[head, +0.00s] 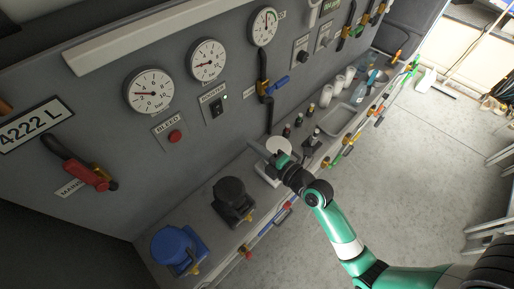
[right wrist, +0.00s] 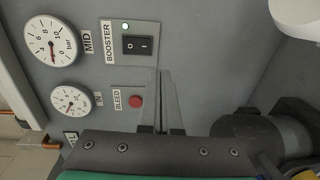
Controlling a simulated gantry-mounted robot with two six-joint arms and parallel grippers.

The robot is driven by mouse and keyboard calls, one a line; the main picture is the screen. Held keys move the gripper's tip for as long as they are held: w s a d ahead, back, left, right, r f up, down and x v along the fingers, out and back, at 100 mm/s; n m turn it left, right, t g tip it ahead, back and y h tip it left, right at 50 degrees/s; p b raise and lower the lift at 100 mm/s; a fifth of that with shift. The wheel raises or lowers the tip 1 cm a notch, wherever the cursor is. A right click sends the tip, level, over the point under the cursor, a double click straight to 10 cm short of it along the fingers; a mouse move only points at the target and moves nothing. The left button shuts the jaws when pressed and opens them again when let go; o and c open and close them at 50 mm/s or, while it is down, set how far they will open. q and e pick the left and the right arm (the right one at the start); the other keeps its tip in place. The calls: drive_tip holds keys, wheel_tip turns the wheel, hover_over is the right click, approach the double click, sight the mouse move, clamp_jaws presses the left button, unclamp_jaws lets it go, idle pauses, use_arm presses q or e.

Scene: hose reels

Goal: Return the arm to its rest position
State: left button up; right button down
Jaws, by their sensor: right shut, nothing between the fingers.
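My right arm comes in from the lower right in the head view. Its green and black gripper (head: 276,158) is over the ledge, in front of the white reel (head: 280,145) and hiding part of it; I cannot tell whether they touch. In the right wrist view, the two grey fingers (right wrist: 164,75) are together with nothing between them. A black reel (head: 231,192) and a blue reel (head: 176,244) stand along the ledge to the left. The black reel also shows in the right wrist view (right wrist: 250,135). My left gripper is in neither view.
The grey panel carries gauges (head: 150,93), a booster switch (head: 215,107) with a green light, a red bleed button (head: 175,136) and a red-handled lever (head: 88,175). The floor (head: 430,170) at right is open.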

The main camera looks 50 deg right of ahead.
drive_tip(key=shift+s, duration=0.5)
drive_tip(key=shift+a, duration=0.15)
drive_tip(key=w+a+r+n+t+y, duration=0.15)
drive_tip(key=a+r, duration=0.25)
drive_tip(key=r, duration=0.6)
drive_tip(key=w+a+r+n+t+y, duration=0.1)
drive_tip(key=w+a+r+t+y, duration=0.2)
drive_tip(key=r, duration=0.8)
drive_tip(key=w+a+r+n+t+y, duration=0.15)
drive_tip(key=a+r, duration=0.25)
drive_tip(key=r, duration=0.6)
drive_tip(key=s+a+r+m+t, duration=0.25)
drive_tip(key=s+r+m, duration=0.25)
drive_tip(key=r, duration=0.5)
drive_tip(key=s+a+r+m+t, duration=0.1)
drive_tip(key=s+r+m+t, duration=0.3)
drive_tip(key=r, duration=0.6)
wheel_tip(320, 180, up, 23)
drive_tip(key=s+d+m+g+h+p, duration=0.1)
drive_tip(key=m+p, duration=0.9)
drive_tip(key=p, duration=1.3)
drive_tip(key=shift+f+m+g+h+p, duration=0.15)
drive_tip(key=shift+m+g+h+p, duration=0.25)
drive_tip(key=shift+h, duration=0.1)
